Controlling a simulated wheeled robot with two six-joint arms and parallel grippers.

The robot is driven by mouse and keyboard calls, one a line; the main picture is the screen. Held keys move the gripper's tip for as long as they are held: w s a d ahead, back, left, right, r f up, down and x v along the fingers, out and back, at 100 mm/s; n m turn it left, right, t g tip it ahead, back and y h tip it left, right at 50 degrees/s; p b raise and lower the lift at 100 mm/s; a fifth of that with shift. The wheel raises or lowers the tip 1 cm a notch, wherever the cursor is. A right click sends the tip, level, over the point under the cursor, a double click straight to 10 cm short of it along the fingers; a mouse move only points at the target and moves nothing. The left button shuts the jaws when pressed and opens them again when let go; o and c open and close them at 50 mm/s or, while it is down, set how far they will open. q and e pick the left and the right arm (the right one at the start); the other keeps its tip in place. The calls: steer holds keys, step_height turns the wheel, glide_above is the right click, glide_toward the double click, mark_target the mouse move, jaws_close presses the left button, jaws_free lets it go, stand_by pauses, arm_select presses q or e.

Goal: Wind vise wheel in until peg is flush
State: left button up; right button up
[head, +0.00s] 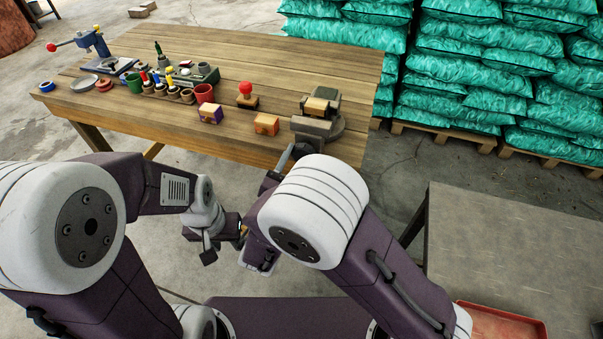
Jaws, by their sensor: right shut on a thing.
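The grey vise (312,126) stands at the near right corner of the wooden bench. A tan wooden piece (317,105) sits at its jaws; I cannot tell whether a peg is flush there. The dark vise wheel (304,151) is at the bench's near edge, partly hidden by my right arm. My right gripper (283,166) is at the wheel and shut on it, mostly covered by my own arm. My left gripper (212,246) hangs over the floor in front of the bench, away from the vise. Its finger gap is unclear.
On the bench are an orange block (266,124), a purple-sided block (210,113), a red-knobbed block (246,95), a red cup (204,93) and a blue clamp tool (92,43). A grey table (510,245) with a red tray (500,322) is at right. Green sacks (480,70) stand behind.

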steer(key=m+b, duration=2)
steer(key=b, duration=0.7)
steer(key=o, duration=1.6)
steer(key=shift+s+a, duration=0.1)
